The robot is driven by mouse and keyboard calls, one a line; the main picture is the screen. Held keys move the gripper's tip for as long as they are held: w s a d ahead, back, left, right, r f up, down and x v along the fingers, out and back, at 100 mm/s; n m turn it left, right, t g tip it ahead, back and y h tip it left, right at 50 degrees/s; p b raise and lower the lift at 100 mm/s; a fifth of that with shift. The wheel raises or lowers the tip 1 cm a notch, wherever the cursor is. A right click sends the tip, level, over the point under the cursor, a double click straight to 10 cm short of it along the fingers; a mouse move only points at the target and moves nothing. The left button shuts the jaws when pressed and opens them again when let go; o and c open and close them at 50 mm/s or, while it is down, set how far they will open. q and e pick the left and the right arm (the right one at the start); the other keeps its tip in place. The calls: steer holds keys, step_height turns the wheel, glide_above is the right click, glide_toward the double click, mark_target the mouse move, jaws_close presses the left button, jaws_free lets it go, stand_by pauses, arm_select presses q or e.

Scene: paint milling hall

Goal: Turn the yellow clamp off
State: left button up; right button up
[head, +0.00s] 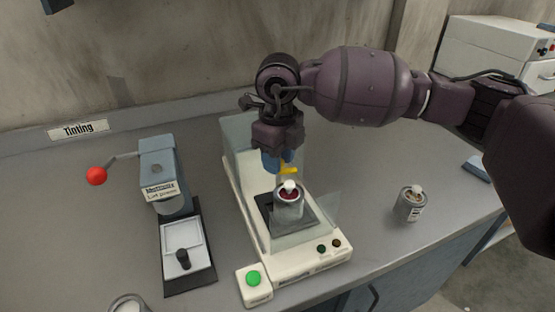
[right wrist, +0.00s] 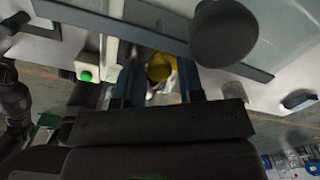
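The yellow clamp (head: 288,170) shows in the head view just above a can with dark red contents (head: 289,204), inside a clear-walled white machine. My right gripper (head: 277,161) points down at the clamp, its blue fingers partly covering it. In the right wrist view a yellow part (right wrist: 160,67) lies between the two fingers of my right gripper (right wrist: 160,78). The fingers stand apart; contact with the yellow part is not clear. My left gripper is not in view.
The white machine (head: 308,268) has a green button (head: 253,278) at its front left. A grey-blue press (head: 158,170) with a red-knobbed lever (head: 97,175) stands to its left. Another can (head: 410,203) stands on the right of the grey bench. Clear panels surround my gripper.

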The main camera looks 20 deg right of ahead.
steer(key=shift+f, duration=0.3)
steer(key=shift+c, duration=0.4)
steer(key=c, duration=0.6)
steer(key=shift+o, duration=0.2)
steer(key=shift+n, duration=1.5)
steer(key=shift+r, duration=0.1)
steer(key=o, duration=0.6)
